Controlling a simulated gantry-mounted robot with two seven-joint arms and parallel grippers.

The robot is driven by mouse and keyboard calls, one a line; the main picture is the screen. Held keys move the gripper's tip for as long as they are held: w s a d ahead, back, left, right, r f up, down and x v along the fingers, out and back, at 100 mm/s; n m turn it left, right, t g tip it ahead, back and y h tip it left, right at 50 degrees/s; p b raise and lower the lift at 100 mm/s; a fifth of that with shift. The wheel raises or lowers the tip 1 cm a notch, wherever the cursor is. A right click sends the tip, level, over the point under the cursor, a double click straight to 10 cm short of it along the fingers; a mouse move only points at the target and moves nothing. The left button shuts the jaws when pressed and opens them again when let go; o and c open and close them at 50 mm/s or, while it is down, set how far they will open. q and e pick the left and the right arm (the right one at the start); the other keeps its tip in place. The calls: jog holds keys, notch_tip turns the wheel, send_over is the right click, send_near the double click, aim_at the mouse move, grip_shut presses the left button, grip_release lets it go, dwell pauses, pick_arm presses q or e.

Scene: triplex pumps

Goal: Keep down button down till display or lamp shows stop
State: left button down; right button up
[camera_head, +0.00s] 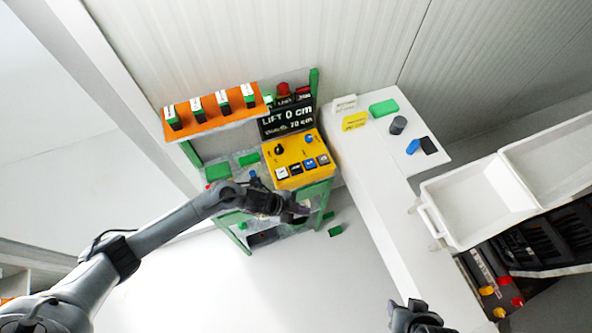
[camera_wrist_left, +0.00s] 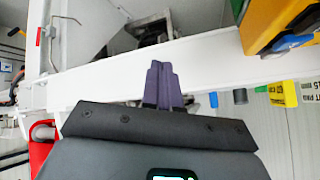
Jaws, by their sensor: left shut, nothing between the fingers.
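A yellow control box (camera_head: 300,150) sits on the green-framed stand, with a dark knob, a blue knob and a row of small buttons (camera_head: 296,167) along its front edge. I cannot read which button is down. The black display (camera_head: 287,121) behind it reads "LIFT 0 cm", with a second line that looks like 70 cm. A red lamp-like dome (camera_head: 283,89) stands above the display. My left gripper (camera_head: 303,211) is shut and empty, in front of and below the box, apart from it. Its closed fingers show in the left wrist view (camera_wrist_left: 163,80). My right gripper (camera_head: 413,318) shows at the bottom edge; its fingers are unclear.
An orange shelf (camera_head: 215,110) with several green-and-white blocks is left of the display. A white counter (camera_head: 372,165) at right holds a green block (camera_head: 383,108), a yellow block and dark cylinder. White bins (camera_head: 480,200) stand further right. The floor in front is mostly clear.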

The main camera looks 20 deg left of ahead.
pick_arm(q)
jog(key=w+a+r+y+b, duration=0.1)
jog(key=w+a, duration=0.5)
jog(key=w, duration=0.1)
notch_tip(320, 180, up, 8)
jog(key=m+t+b, duration=0.1)
jog(key=t, duration=0.2)
send_over(294, 169)
jog(key=shift+a+r+y, duration=0.1)
jog(key=shift+y, duration=0.3)
notch_tip(294, 169, down, 7)
jog(key=b, duration=0.7)
jog(key=shift+f+b, duration=0.5)
jog(key=shift+f, duration=0.4)
